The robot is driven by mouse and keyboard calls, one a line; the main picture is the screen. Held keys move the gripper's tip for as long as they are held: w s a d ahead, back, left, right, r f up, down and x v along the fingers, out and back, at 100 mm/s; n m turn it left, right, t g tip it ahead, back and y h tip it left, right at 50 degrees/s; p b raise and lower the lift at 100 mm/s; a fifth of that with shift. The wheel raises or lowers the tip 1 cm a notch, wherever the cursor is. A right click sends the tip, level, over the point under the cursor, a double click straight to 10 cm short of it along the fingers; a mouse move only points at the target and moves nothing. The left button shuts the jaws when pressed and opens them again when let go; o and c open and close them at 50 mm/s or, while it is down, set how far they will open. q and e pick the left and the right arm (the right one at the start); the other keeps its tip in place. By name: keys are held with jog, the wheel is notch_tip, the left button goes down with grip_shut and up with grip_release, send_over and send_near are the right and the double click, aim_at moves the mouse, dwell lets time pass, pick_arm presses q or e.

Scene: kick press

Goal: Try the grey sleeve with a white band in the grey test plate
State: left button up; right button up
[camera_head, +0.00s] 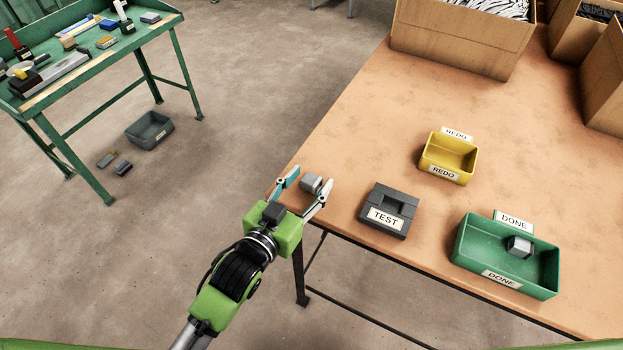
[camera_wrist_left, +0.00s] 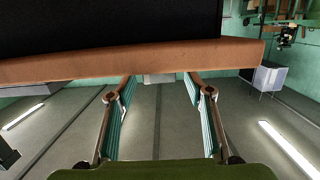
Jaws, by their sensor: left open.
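A small grey sleeve (camera_head: 311,183) lies on the table's near left corner; a white band on it is too small to make out. My left gripper (camera_head: 303,187) is open, its fingertips on either side of the sleeve. In the left wrist view the fingers (camera_wrist_left: 158,91) are spread, and a grey piece of the sleeve (camera_wrist_left: 159,78) shows between them at the table edge. The grey test plate (camera_head: 376,224), labelled TEST, lies to the right of the gripper, with a recess in its top. My right gripper is out of view.
A yellow REDO tray (camera_head: 463,179) stands behind the plate and looks empty. A green DONE tray (camera_head: 470,249) at the right holds a grey part (camera_head: 519,246). Cardboard boxes (camera_head: 455,48) stand at the back.

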pick_arm(q)
jog(key=shift+x, duration=0.9)
jog(key=shift+s, duration=0.1)
jog(key=c, duration=1.1)
